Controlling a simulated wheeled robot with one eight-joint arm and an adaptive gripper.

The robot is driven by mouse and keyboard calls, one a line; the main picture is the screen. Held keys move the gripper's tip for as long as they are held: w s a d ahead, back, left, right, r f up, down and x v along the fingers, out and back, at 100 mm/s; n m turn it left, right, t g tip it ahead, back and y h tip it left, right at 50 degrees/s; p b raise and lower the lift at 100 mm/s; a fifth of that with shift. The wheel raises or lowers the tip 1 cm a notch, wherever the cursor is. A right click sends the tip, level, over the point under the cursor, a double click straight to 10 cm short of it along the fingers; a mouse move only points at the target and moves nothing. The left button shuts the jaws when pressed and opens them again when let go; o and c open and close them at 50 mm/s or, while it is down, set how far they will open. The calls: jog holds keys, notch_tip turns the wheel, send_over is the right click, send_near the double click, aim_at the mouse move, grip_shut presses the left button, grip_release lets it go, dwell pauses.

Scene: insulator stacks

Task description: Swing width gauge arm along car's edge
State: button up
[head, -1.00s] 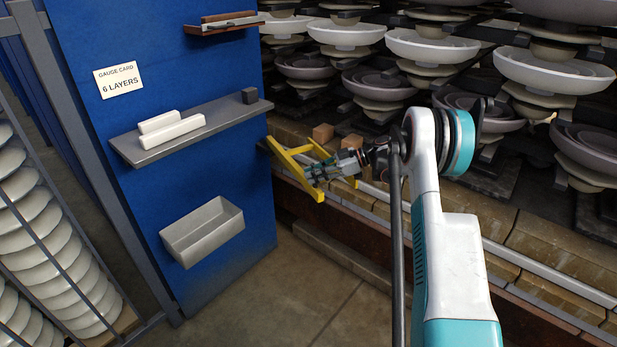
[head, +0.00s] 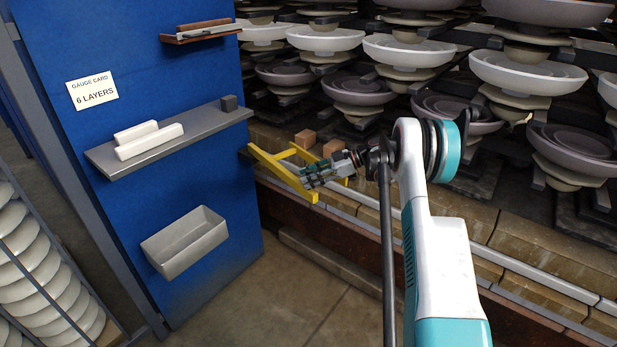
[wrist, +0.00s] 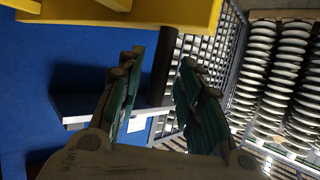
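The yellow width gauge arm (head: 272,172) juts out from the right edge of the blue panel over the edge of the car (head: 340,204). My gripper (head: 308,178) is at the outer part of the gauge arm in the head view. In the wrist view my gripper (wrist: 161,60) is open, with a gap between its two fingers. A dark upright cylinder (wrist: 164,62) shows in that gap, below the yellow bar (wrist: 175,12) along the top. I see no finger closed on it. Whether a finger touches it, I cannot tell.
The blue panel (head: 120,50) holds a grey shelf (head: 190,135) with white blocks and a grey bin (head: 185,243). The car carries stacked insulators (head: 530,72) and small brown blocks (head: 305,138). Open floor (head: 300,290) lies between panel and car.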

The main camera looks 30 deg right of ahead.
jog(key=shift+w+a, duration=0.1)
jog(key=shift+a, duration=0.05)
jog(key=shift+r, duration=0.1)
jog(key=shift+r, duration=0.2)
notch_tip(320, 180, up, 9)
jog(key=shift+r, duration=0.2)
